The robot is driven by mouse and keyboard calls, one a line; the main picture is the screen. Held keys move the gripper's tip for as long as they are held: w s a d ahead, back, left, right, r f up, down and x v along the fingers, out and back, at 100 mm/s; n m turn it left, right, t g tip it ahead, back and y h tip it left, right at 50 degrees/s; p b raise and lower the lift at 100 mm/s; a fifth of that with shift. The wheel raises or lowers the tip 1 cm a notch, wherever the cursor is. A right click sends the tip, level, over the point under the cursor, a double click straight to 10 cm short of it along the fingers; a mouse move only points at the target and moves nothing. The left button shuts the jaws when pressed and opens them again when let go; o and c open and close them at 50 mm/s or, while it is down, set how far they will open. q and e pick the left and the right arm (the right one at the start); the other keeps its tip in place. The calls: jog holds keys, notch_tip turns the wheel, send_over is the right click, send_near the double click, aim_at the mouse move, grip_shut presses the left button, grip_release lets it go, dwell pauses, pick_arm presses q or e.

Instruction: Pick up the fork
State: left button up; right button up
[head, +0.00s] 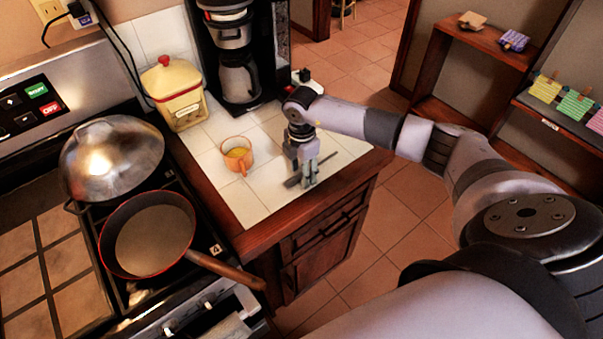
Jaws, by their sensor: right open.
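A thin, dark grey utensil that looks like the fork (328,158) lies on the white tiled counter near its front right corner. My right gripper (303,180) is pointed down over it, its fingers at the utensil's near part. The fingers hide the middle of the utensil. The gripper is open, and I cannot tell whether its fingers touch the utensil or the counter. My left gripper is not in view.
An orange cup (237,155) stands left of the gripper. Behind are a coffee maker (238,75) and a yellow canister (174,95). On the stove at left are a pan (152,235) and a metal domed lid (112,155). The counter's front edge (300,208) is close.

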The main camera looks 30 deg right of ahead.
jog(key=shift+f, duration=0.2)
dwell(0.4)
grip_shut()
dwell(0.3)
